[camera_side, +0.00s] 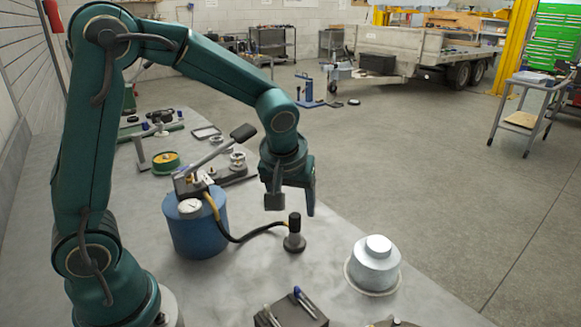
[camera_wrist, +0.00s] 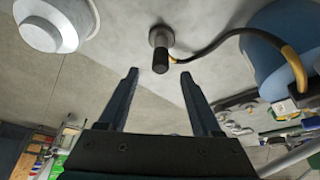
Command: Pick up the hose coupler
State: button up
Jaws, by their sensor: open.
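The hose coupler (camera_side: 294,233) is a dark upright cylinder with a wider grey base, standing on the grey bench at the end of a black hose (camera_side: 245,239). In the wrist view the coupler (camera_wrist: 160,52) lies just beyond the fingertips, lined up with the gap between them. My gripper (camera_side: 292,203) points down above the coupler, with open, empty fingers. In the wrist view both fingers of my gripper (camera_wrist: 159,74) show apart. No contact with the coupler is visible.
A blue tank (camera_side: 198,232) with a gauge and lever stands left of the coupler, joined by the hose. A silver stepped cylinder (camera_side: 375,262) stands to the right. A dark pen holder (camera_side: 292,312) is at the front. Bare bench surrounds the coupler's base.

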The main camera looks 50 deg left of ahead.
aim_at(295, 215)
jog(key=shift+x, duration=2.35)
grip_shut()
